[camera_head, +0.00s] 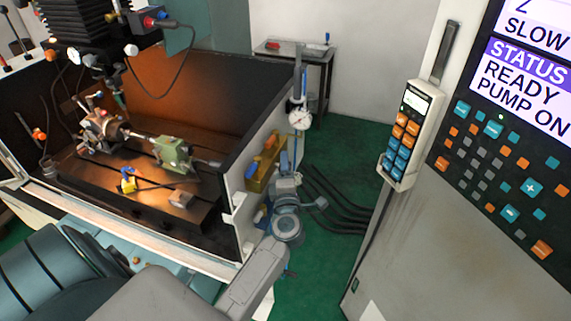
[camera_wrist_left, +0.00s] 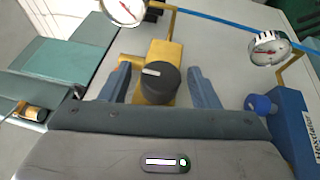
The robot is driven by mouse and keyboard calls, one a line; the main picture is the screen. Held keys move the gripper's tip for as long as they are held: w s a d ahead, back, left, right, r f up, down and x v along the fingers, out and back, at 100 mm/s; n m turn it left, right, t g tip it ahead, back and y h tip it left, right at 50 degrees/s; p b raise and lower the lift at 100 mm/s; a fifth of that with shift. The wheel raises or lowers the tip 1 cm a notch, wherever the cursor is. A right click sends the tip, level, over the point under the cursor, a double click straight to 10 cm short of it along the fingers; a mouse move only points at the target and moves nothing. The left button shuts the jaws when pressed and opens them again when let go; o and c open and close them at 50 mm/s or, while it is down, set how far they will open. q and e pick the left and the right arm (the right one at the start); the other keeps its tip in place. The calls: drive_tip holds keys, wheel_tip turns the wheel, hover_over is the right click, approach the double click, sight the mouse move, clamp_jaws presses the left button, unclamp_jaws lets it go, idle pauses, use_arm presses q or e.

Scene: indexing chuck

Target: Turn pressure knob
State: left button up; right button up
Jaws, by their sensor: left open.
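The pressure knob (camera_wrist_left: 160,83) is a black round knob with a white pointer line, mounted on a brass block (camera_wrist_left: 166,52) in the left wrist view. My left gripper (camera_wrist_left: 160,69) is open, with one blue-grey finger on each side of the knob and a visible gap to each. In the head view my left gripper (camera_head: 283,184) is at the side wall of the machine, by the brass fittings (camera_head: 262,167). I cannot make out the knob there. My right gripper is not in view.
A dial gauge (camera_head: 299,119) stands above the fittings; a second gauge (camera_wrist_left: 268,47) shows at the right of the wrist view. A blue unit (camera_wrist_left: 292,125) is beside the gripper. Dark hoses (camera_head: 335,205) run along the green floor. The control panel (camera_head: 500,150) reads "READY PUMP ON".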

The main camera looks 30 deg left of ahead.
use_arm(q)
drive_tip(key=c, duration=1)
drive_tip(key=m+g+h, duration=0.1)
drive_tip(key=g+h, duration=0.1)
drive_tip(key=shift+r+g, duration=0.1)
drive_tip(key=shift+g, duration=0.2)
drive_tip(key=shift+m+g+h, duration=0.8)
drive_tip(key=shift+g, duration=0.9)
drive_tip(key=o, duration=1)
